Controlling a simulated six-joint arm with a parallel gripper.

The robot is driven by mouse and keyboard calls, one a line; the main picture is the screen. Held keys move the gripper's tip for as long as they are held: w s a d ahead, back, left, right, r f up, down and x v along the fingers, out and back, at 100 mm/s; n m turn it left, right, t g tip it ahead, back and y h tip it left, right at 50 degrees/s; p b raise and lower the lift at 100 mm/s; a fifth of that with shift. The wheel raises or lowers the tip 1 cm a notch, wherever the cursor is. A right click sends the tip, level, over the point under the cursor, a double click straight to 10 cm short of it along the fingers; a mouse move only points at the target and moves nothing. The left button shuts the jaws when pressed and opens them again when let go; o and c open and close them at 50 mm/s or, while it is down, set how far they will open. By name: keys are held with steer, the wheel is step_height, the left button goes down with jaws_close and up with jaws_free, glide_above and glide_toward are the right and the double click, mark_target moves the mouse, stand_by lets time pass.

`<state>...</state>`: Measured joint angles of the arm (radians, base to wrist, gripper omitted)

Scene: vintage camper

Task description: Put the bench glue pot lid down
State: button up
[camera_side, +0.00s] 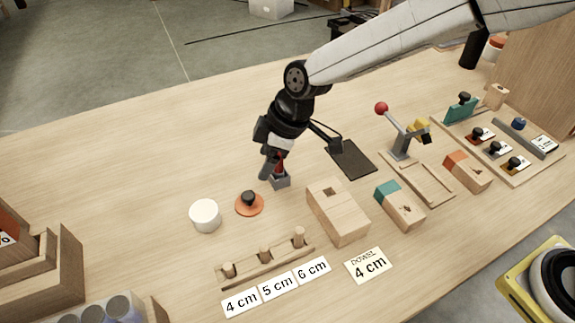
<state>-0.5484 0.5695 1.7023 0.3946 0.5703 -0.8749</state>
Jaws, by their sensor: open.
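The lid is an orange disc with a black knob (249,202). It lies flat on the bench, knob up, just right of a round white pot (205,216). The pot stands upright, and its top looks plain white. My gripper (274,172) is open and points down, a little above and right of the lid, apart from it. A small red piece (281,158) shows at the fingers above a small grey block (281,182). I cannot tell whether the fingers touch either of these.
A slotted wooden box (338,212) stands right of my gripper. In front is a peg rack (265,262) with number cards. Teal-ended (400,205) and orange-ended wooden blocks, a dark mat (352,160) and a red-knobbed lever device (402,140) lie right.

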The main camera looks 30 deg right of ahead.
steer(key=s+d+m+h, duration=0.1)
steer(key=s+d+m, duration=0.3)
steer(key=d, duration=0.6)
steer(key=s+d+f+m+h, duration=0.1)
steer(key=s+d+m, duration=0.3)
steer(key=d, duration=0.6)
steer(key=s+d+m+h, duration=0.2)
steer(key=s+d+m, duration=0.2)
steer(key=s+d, duration=0.3)
steer(key=d, duration=0.4)
steer(key=shift+s+f+m+t, duration=0.2)
steer(key=shift+f+m+t, duration=0.1)
steer(key=shift+m, duration=0.1)
